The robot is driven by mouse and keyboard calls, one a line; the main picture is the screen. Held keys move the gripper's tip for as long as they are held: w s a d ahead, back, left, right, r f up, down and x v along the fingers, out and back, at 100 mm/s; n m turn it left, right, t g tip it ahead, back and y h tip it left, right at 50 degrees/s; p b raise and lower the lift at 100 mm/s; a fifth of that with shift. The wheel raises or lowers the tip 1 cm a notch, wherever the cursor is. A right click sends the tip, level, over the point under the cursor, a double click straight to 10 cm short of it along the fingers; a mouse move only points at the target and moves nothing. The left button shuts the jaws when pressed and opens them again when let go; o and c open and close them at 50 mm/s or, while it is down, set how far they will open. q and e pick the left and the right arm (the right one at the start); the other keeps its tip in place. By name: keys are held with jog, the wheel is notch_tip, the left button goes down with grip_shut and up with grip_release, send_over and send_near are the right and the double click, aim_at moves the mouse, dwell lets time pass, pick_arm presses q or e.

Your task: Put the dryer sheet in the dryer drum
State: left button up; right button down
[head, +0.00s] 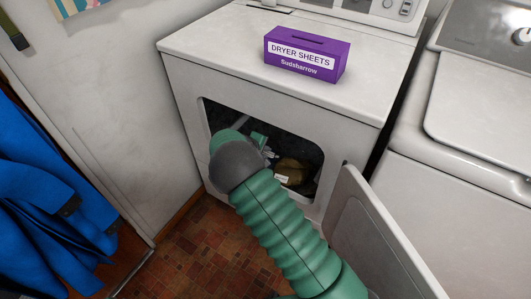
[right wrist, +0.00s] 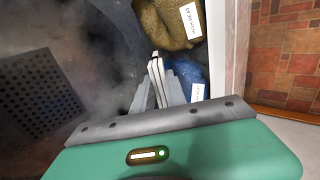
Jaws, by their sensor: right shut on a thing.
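The dryer (head: 185,85) stands ahead with its door (head: 375,235) swung open to the right. My right arm reaches into the drum (head: 222,118) opening. My right gripper (head: 270,155) is inside the opening, largely hidden by my wrist in the head view. In the right wrist view, my right gripper (right wrist: 157,92) is shut on a thin white sheet, the dryer sheet (right wrist: 155,62), with its edge standing out between the fingers. The purple dryer sheets box (head: 306,55) sits on top of the dryer. My left gripper is not in view.
An olive-brown cloth item (right wrist: 172,22) with a white label and a blue one (right wrist: 190,78) lie in the drum close to the fingers. A washer (head: 470,170) stands at the right. Blue clothing (head: 45,180) hangs at the left.

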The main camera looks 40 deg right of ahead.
jog(key=shift+a+r, duration=0.2)
jog(key=shift+a, duration=0.05)
jog(key=c, duration=1.7)
grip_release()
jog(key=shift+a+r, duration=0.15)
jog(key=shift+a, duration=0.1)
jog(key=shift+c, duration=0.2)
jog(key=shift+o, duration=1.2)
jog(key=shift+a, duration=0.15)
jog(key=shift+o, duration=1.1)
jog(key=shift+d+f, duration=0.25)
jog(key=shift+d, duration=0.3)
pick_arm(q)
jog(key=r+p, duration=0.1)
jog(key=p, duration=0.1)
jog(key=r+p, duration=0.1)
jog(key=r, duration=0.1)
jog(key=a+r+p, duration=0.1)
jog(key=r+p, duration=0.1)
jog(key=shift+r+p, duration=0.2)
jog(key=shift+p, duration=0.1)
pick_arm(e)
jog(key=v, duration=1.7)
